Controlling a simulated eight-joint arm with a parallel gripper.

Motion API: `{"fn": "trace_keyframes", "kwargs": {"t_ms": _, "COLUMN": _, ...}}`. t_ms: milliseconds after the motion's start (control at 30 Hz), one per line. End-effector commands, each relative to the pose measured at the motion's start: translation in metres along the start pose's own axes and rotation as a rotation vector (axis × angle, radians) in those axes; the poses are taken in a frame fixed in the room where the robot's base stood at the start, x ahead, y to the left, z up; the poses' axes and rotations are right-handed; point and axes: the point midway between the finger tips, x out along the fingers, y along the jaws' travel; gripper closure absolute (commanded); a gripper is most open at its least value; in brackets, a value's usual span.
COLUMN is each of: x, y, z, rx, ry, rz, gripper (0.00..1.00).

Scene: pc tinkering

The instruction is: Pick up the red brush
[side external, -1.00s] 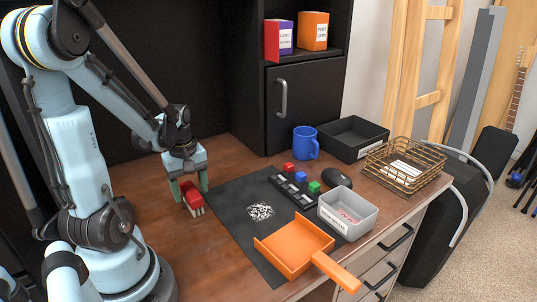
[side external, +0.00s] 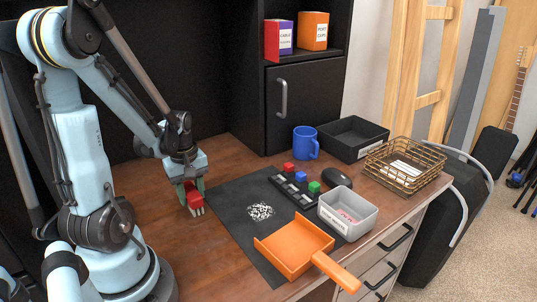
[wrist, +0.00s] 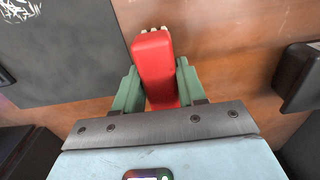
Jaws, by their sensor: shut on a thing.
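The red brush (side external: 195,199) is at the left edge of the dark mat, its pale bristles toward the front. In the wrist view the red brush (wrist: 154,62) lies between the two green fingers, bristles at the top of the picture. My gripper (side external: 190,188) is shut on the brush from above. In the wrist view my gripper (wrist: 158,85) has a finger on each side of the red body. I cannot tell whether the brush is clear of the table.
The dark mat (side external: 233,203) carries a pile of black and white bits (side external: 260,211), an orange dustpan (side external: 293,248) and a strip with coloured blocks (side external: 292,188). A grey bin (side external: 347,213), blue mug (side external: 305,143), black tray (side external: 352,139) and wire basket (side external: 405,165) stand to the right.

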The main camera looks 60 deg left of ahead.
Motion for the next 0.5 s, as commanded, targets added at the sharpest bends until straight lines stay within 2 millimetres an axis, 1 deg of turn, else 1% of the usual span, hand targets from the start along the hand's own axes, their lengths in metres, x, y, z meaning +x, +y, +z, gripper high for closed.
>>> {"fn": "trace_keyframes", "kwargs": {"t_ms": 267, "x": -0.004, "y": 0.0, "z": 0.0, "rx": 0.0, "ry": 0.0, "rz": 0.0, "gripper": 0.91}}
{"fn": "trace_keyframes", "kwargs": {"t_ms": 367, "x": -0.009, "y": 0.0, "z": 0.0, "rx": 0.0, "ry": 0.0, "rz": 0.0, "gripper": 0.91}}
{"fn": "trace_keyframes", "kwargs": {"t_ms": 500, "x": -0.021, "y": 0.0, "z": 0.001, "rx": 0.0, "ry": 0.0, "rz": 0.0, "gripper": 0.91}}
